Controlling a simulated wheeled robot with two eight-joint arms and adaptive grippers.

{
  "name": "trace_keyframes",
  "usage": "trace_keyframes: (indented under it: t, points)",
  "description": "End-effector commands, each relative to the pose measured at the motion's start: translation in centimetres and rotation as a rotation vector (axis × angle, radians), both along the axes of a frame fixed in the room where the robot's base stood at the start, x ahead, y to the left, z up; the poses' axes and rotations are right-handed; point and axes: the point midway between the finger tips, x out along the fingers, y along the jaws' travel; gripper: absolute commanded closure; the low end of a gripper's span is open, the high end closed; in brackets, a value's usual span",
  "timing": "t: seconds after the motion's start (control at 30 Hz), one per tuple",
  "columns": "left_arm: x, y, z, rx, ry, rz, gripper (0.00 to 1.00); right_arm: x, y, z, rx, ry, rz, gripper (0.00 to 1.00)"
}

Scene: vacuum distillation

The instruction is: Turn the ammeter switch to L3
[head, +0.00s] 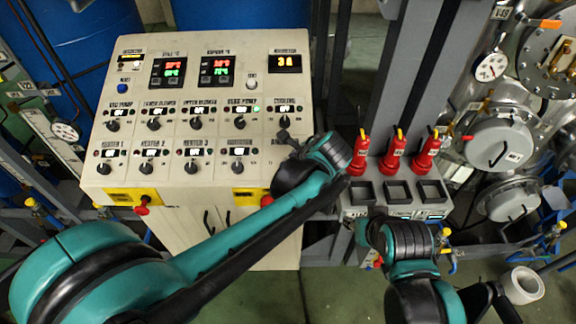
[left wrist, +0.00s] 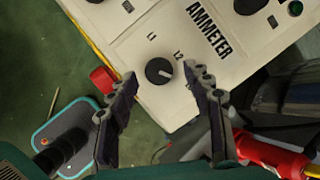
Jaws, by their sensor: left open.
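The ammeter switch is a round black knob (left wrist: 158,71) with a white pointer line, on the cream panel below the printed word AMMETER (left wrist: 209,31). L1 and L2 are printed near the knob; I cannot make out L3. In the left wrist view the pointer points to the right, just below the L2 label. My left gripper (left wrist: 165,95) is open, its fingers on either side of the knob, apart from it. In the head view my left gripper (head: 291,139) is at the panel's lower right, and my arm hides the switch. My right arm is low at right; its fingers are not clear.
The control panel (head: 170,185) carries several other knobs, an ammeter display (head: 289,62) and a red button (head: 141,210). Metal vessels (head: 500,145) and pipes fill the right side.

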Motion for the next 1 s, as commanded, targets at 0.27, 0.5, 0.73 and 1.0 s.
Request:
trace_keyframes:
  t: [0.27, 0.5, 0.73, 1.0]
  points:
    - [-3.2, -1.9, 4.7, 0.000, 0.000, -0.004, 0.50, 0.0, 0.0, 0.0, 0.000, 0.000, 0.000, 0.60]
    - [-5.2, -3.1, 7.8, 0.000, 0.000, -0.002, 0.50, 0.0, 0.0, 0.0, 0.000, 0.000, 0.000, 0.60]
    - [-5.8, -3.4, 8.6, 0.000, -0.001, 0.000, 0.50, 0.0, 0.0, 0.0, 0.000, 0.000, 0.000, 0.60]
    - [-5.7, -3.4, 8.6, 0.000, -0.001, 0.000, 0.50, 0.0, 0.0, 0.0, 0.000, 0.000, 0.000, 0.60]
